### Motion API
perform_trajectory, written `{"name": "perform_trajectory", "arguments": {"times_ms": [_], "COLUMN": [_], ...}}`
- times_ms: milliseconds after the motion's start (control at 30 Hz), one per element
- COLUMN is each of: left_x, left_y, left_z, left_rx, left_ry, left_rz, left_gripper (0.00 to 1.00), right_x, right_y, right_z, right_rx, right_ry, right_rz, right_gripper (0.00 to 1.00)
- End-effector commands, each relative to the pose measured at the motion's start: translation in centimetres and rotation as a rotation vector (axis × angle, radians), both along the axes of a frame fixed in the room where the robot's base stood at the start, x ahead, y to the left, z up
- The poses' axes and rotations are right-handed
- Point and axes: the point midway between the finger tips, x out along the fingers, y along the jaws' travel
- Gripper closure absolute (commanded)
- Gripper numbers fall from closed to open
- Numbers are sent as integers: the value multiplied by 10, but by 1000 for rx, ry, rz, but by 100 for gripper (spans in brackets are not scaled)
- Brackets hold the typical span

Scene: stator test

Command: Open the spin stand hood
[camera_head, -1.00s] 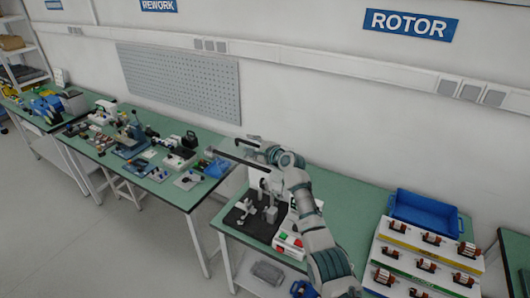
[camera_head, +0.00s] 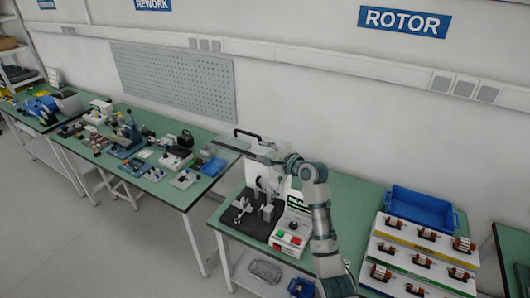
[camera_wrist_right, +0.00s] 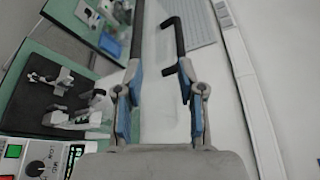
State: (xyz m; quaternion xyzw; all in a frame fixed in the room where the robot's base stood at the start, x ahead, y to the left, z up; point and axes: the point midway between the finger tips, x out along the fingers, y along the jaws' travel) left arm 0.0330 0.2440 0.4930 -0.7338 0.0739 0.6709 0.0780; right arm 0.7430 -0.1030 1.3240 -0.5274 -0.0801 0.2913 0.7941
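The spin stand (camera_head: 291,235) is on the green bench, with a control box, a dark base plate (camera_head: 236,217) and grey fixtures. The wrist view shows its dark base (camera_wrist_right: 45,105) at the left. A black bent handle (camera_head: 255,134) shows high behind the stand; it also shows near the right fingertip in the wrist view (camera_wrist_right: 183,42). My right gripper (camera_head: 264,152) is above the back of the stand, with its fingers spread (camera_wrist_right: 160,70) and nothing clearly held. I cannot tell whether it touches the handle. The hood's clear panel is hard to make out. My left gripper is out of view.
A blue bin (camera_head: 425,211) and tiered racks of rotors (camera_head: 398,254) stand right of my arm. Another bench (camera_head: 150,170) at the left carries tools and parts. The wall (camera_head: 330,110) is close behind. Green bench top is bare between the stand and the bin.

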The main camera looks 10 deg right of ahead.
Motion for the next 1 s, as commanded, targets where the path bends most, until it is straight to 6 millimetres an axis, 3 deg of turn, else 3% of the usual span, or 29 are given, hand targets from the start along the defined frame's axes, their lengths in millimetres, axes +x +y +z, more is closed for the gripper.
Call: {"name": "perform_trajectory", "arguments": {"times_ms": [1000], "left_x": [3], "left_y": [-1], "left_z": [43], "left_rx": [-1], "left_ry": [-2], "left_rz": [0], "left_gripper": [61], "right_x": [-43], "right_y": [-45], "right_z": [27], "right_rx": [1], "right_ry": [-2], "right_rz": [-1], "right_gripper": [61]}}
